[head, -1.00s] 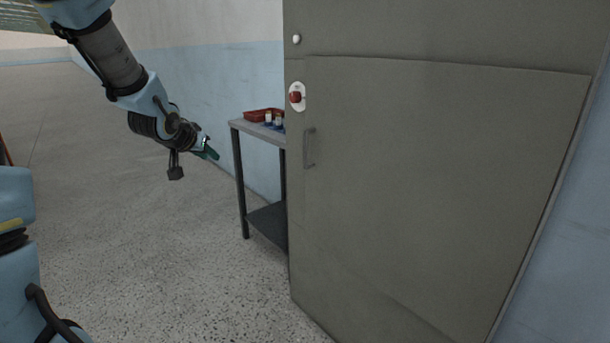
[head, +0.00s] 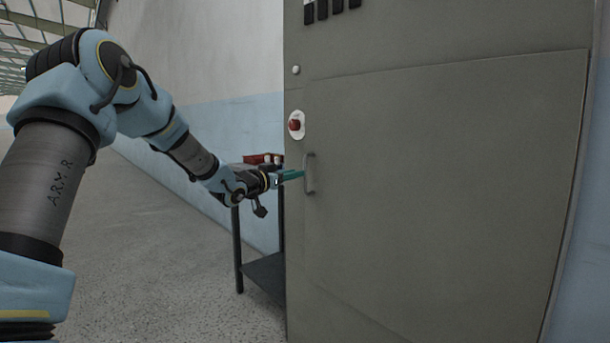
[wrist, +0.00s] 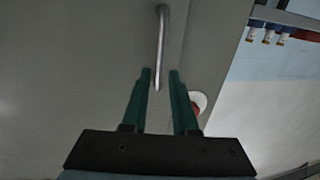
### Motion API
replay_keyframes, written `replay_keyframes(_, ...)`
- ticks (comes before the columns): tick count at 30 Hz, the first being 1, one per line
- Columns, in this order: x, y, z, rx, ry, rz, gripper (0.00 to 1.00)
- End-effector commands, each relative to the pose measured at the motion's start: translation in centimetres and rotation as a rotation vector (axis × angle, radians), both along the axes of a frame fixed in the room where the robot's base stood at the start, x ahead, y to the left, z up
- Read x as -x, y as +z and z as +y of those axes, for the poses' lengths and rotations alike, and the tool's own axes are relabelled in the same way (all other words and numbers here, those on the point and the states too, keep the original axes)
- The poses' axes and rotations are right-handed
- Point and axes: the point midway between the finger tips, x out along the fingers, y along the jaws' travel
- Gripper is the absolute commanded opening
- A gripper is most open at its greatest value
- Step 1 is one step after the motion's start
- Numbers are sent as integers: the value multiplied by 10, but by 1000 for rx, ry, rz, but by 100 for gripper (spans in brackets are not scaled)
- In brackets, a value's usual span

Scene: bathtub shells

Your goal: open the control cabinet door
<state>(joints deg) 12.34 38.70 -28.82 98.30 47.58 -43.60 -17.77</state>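The grey control cabinet has a closed door (head: 430,200) with a vertical metal bar handle (head: 309,174) near its left edge. My gripper (head: 296,174) reaches in from the left, its green fingertips close to the handle. In the wrist view, my gripper (wrist: 160,75) is open, its two green fingers apart. The handle (wrist: 162,45) shows between and beyond the fingertips, its near end reaching into the gap. I cannot tell whether a finger touches it.
A red button on a white plate (head: 295,125) sits on the cabinet above the handle; it also shows beside the right finger in the wrist view (wrist: 198,103). A small table (head: 238,245) with a red tray (head: 258,159) stands left of the cabinet. The floor at left is clear.

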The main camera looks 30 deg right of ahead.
Motion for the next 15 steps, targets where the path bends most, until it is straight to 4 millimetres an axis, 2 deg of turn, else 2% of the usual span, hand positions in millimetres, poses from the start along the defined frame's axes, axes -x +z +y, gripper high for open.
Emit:
replay_keyframes(1,-3,-1,-10,1,-2,1,27)
replay_keyframes(6,-14,0,-36,1,0,1,27)
replay_keyframes(10,-19,0,-49,0,0,1,27)
replay_keyframes(15,-23,-1,-55,-1,2,2,27)
